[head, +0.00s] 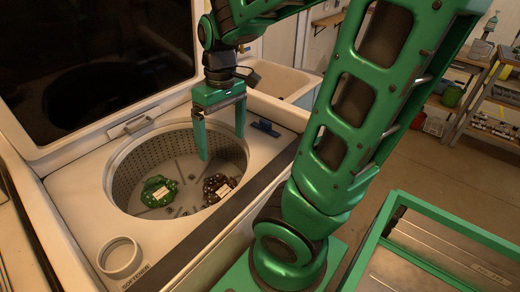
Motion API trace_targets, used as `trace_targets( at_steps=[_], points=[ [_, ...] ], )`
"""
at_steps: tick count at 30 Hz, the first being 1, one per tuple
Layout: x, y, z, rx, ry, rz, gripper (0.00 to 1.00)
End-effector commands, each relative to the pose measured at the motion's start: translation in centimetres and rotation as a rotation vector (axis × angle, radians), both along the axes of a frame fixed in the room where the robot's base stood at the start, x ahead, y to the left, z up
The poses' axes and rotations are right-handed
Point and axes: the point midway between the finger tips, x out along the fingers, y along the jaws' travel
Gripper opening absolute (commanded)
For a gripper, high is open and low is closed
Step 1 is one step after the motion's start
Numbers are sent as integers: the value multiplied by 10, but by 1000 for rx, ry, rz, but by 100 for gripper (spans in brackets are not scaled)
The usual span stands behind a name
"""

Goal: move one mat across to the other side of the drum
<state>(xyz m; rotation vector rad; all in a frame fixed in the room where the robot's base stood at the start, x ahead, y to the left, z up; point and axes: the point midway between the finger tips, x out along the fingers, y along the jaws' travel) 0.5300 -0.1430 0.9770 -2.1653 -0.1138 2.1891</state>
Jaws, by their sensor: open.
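The drum (125,178) is a round, perforated metal tub set in the top of a white washer. On its floor lie two mats. A green mat (158,197) with a pale label is at the left. A dark brown mat (212,182) with a pale label is at the right, close to the drum wall. My gripper (221,148) points down over the right part of the drum, above the brown mat. Its two green fingers are apart with nothing between them. How far the fingertips are above the mat is hard to tell.
The drum's rim surrounds both mats. The washer's open lid (90,75) stands behind. A white softener cup (120,258) sits at the front left, and a blue object (265,127) lies right of the drum. A utility sink (275,80) is behind.

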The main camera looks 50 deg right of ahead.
Motion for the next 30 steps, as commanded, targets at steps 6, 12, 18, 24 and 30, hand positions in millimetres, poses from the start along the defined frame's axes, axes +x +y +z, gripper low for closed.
trace_targets(
  at_steps=[6, 12, 18, 24, 30],
  points=[
    [-70, -22, 1, -42, 13, -345, 94],
    [-105, -29, -2, -79, 22, -528, 94],
    [-113, -30, -3, -87, 24, -569, 94],
    [-112, -30, -3, -87, 25, -566, 94],
    [-112, -30, -3, -87, 25, -565, 94]
  ],
)
